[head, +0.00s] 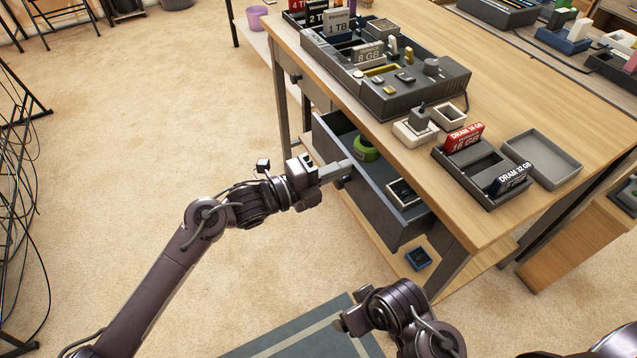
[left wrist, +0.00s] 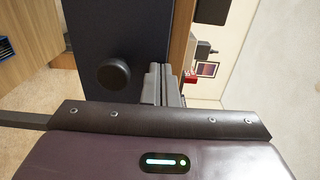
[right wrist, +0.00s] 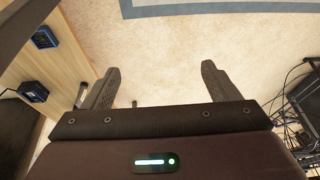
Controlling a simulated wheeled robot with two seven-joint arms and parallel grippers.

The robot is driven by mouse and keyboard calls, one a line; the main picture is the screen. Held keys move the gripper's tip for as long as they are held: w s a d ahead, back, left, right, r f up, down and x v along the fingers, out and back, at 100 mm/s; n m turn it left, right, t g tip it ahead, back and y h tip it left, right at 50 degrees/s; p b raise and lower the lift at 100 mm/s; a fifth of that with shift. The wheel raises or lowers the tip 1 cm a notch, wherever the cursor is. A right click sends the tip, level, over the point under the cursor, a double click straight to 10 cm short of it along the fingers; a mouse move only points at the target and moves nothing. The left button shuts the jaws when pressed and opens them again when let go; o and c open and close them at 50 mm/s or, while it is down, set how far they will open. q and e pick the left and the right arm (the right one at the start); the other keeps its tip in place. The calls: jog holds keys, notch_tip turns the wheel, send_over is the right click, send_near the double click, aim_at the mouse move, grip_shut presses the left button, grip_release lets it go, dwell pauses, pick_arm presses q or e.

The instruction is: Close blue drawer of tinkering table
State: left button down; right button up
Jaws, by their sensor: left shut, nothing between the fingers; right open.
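The blue drawer (head: 388,228) of the wooden tinkering table (head: 505,90) stands pulled out in the head view, with its inside showing. Its dark blue front and round black knob (left wrist: 113,75) fill much of the left wrist view. My left gripper (head: 342,171) is shut and empty, its fingertips at the top of the drawer front, beside the knob. Whether they touch the front I cannot tell. My right gripper (right wrist: 158,88) is open and empty above the floor, low in front of the table.
A green round item (head: 365,149) and a light-rimmed box (head: 404,192) lie in the drawer. A grey organizer (head: 425,92) and a drive holder (head: 480,172) stand on the tabletop. A small blue item (head: 418,259) is on the lower shelf.

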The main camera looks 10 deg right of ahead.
aim_at(357, 163)
pick_arm(q)
jog(key=shift+b+x, duration=0.8)
jog(key=shift+x, duration=1.45)
pick_arm(e)
jog(key=shift+w+a+f+n+t+y, duration=0.15)
jog(key=shift+a+t, duration=0.1)
jog(key=shift+a, duration=0.2)
jog(key=shift+w+a+n+t+y, duration=0.1)
jog(key=shift+w+a+t+y, duration=0.1)
jog(key=shift+a, duration=0.3)
jog(key=shift+w+a+f+n+t+y, duration=0.15)
jog(key=shift+a+t, duration=0.1)
jog(key=shift+a, duration=0.2)
jog(key=shift+r, duration=0.1)
